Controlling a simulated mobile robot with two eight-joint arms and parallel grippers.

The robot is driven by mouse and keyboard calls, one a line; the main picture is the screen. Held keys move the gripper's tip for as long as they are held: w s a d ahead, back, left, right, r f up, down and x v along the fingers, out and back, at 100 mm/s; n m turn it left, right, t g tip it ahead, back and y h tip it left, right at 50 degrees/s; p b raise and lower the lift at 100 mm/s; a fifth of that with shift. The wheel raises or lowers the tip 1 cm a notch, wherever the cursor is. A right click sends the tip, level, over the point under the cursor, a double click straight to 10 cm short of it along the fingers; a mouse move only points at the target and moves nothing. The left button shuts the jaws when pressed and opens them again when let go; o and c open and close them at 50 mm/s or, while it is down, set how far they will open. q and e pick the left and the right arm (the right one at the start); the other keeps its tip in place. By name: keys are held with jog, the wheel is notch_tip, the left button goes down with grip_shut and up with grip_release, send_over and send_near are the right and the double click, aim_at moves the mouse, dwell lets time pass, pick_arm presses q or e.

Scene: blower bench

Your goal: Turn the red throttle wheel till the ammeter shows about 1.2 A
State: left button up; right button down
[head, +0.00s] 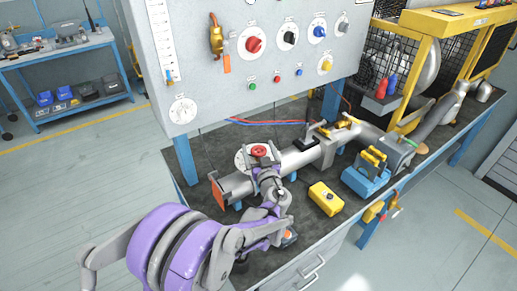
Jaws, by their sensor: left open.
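The red throttle wheel (259,150) sits on top of a grey pipe on the dark bench. My left arm comes in from the lower left, and my left gripper (266,172) is just in front of and below the wheel. The gripper is open; I cannot tell whether a finger touches the wheel. A round white dial (183,110) at the lower left of the grey panel may be the ammeter; its needle and figures are too small to read. Another pale dial (240,160) is partly visible just left of the wheel. My right gripper is not in view.
The upright panel (200,75) with several knobs, including a red one (252,44), rises behind the wheel. An orange plate (218,193) caps the pipe's left end.

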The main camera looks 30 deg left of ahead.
pick_arm(q)
jog(key=shift+c, duration=0.3)
jog(key=c, duration=1.3)
jog(key=shift+n+g+y, duration=0.4)
jog(key=shift+y, duration=0.1)
jog(key=n+g+y, duration=0.4)
jog(key=g, duration=0.1)
jog(key=shift+n+g+p, duration=0.3)
jog(key=shift+g+p, duration=0.05)
jog(key=shift+g, duration=0.05)
jog(key=shift+n+g+y+p, duration=0.2)
jog(key=shift+n+g+y, duration=0.25)
jog(key=shift+n+g, duration=0.7)
jog(key=shift+n+g+y+p, duration=0.2)
jog(key=shift+n+g+y, duration=0.35)
jog(key=shift+g, duration=1)
jog(key=shift+s, duration=0.1)
jog(key=o, duration=1.4)
jog(key=shift+c, duration=0.2)
